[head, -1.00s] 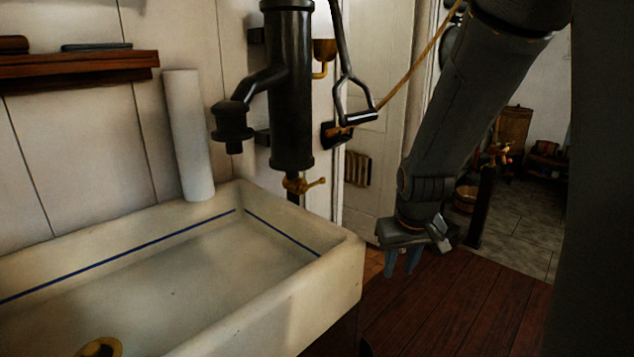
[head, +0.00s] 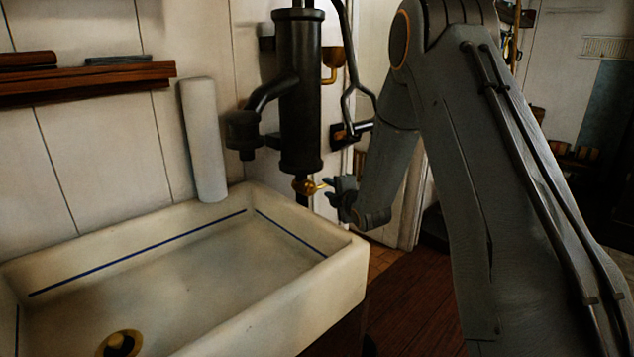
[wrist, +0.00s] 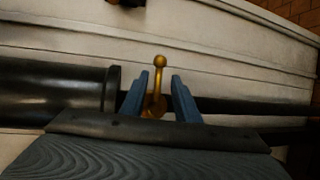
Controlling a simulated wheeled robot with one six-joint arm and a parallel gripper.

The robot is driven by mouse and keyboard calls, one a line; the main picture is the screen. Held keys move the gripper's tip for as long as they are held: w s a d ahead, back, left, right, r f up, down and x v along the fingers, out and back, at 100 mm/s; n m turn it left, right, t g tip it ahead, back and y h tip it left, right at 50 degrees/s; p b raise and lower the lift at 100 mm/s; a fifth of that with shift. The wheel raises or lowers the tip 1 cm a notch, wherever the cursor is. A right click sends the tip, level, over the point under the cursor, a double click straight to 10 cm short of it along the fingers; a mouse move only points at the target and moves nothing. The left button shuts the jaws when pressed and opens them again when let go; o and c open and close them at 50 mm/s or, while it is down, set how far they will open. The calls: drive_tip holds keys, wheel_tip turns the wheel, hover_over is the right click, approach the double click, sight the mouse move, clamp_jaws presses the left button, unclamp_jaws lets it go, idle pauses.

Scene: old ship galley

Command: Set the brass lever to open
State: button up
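The brass lever (head: 322,185) sits on a brass valve (head: 304,187) on the pipe below the black pump body. In the head view it points right, toward my gripper (head: 330,192). In the wrist view the lever (wrist: 159,75) with its round knob stands between the two blue fingers of my gripper (wrist: 158,95). The fingers are apart, with a gap visible on either side of the lever's upper part. The lever's lower end is partly hidden behind my gripper body.
The black pump (head: 300,95) with its spout stands right behind the white sink (head: 350,275). A white roll (head: 203,140) stands at the sink's back edge. A wooden shelf (head: 90,85) is on the left wall. Wooden floor lies open right of the sink.

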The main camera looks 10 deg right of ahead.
drive_tip(key=shift+w+a, duration=0.2)
drive_tip(key=shift+w, duration=0.1)
drive_tip(key=p+x, duration=0.1)
drive_tip(key=x, duration=0.6)
drive_tip(key=shift+w, duration=0.1)
drive_tip(key=shift+c, duration=0.5)
clamp_jaws()
